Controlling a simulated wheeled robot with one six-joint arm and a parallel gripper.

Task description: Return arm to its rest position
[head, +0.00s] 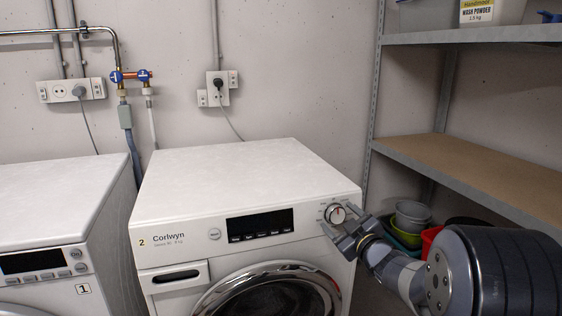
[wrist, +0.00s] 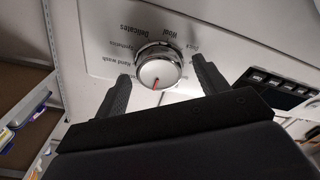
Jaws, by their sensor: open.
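My gripper (head: 343,228) is at the front panel of the washing machine marked 2 (head: 250,185), close to its round programme dial (head: 336,214). In the wrist view my gripper (wrist: 160,88) is open, with one dark finger on each side of the dial (wrist: 160,68). Nothing is held between the fingers. Whether a fingertip touches the dial or panel I cannot tell. My arm comes in from the lower right in the head view.
A second washing machine marked 1 (head: 62,205) stands at the left. At the right is a metal shelf (head: 470,165), with basins (head: 410,218) below it near my arm. Pipes and sockets are on the back wall. The machine tops are clear.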

